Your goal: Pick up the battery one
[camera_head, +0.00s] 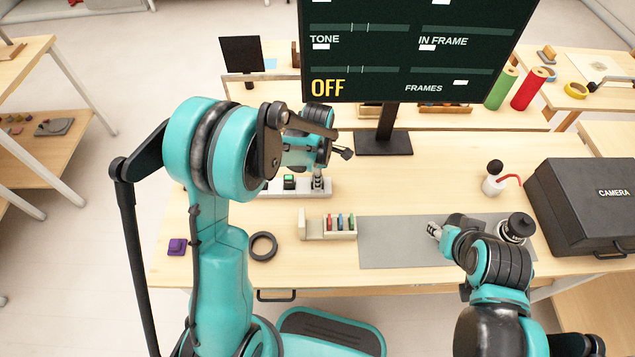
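A small pale rack (312,231) on the table holds several upright coloured pieces, including a red one (329,222), a blue one (340,222) and a green one (351,222). They may be batteries; no label is readable at this size. My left gripper (317,184) points down over a white strip (262,188), beside a green-topped block (289,181), behind the rack. My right gripper (434,230) is low over the grey mat (385,248), right of the rack and apart from it. Both sets of fingers are too small to tell open from shut. My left arm hides part of the strip.
A dark screen (420,50) on a black stand (384,143) rises at the back. A black camera case (590,205), a white bottle (493,185) and a dark-topped round item (516,228) are at right. A black ring (263,246) and purple block (177,247) lie at left.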

